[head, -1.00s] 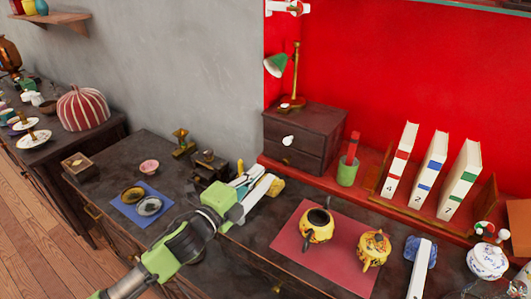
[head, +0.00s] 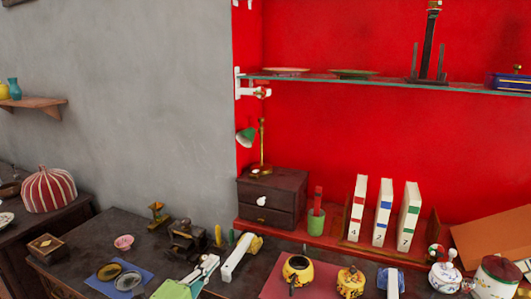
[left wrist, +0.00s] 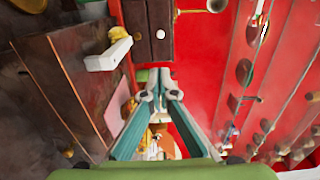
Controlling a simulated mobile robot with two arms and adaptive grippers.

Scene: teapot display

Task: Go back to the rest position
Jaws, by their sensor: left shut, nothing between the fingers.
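My left gripper (head: 208,262) is at the bottom of the head view, its green body cut by the lower edge. Its fingers are closed together with nothing between them, over the dark counter. In the left wrist view the fingertips (left wrist: 158,82) meet, also empty. A white bar (head: 237,257) lies just right of the gripper in the head view; whether they touch is unclear. My right gripper is not in view.
A blue mat (head: 142,271) with two small dishes lies left of the gripper. A dark drawer box (head: 272,198) stands behind. A glass shelf (head: 330,81) crosses the red wall.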

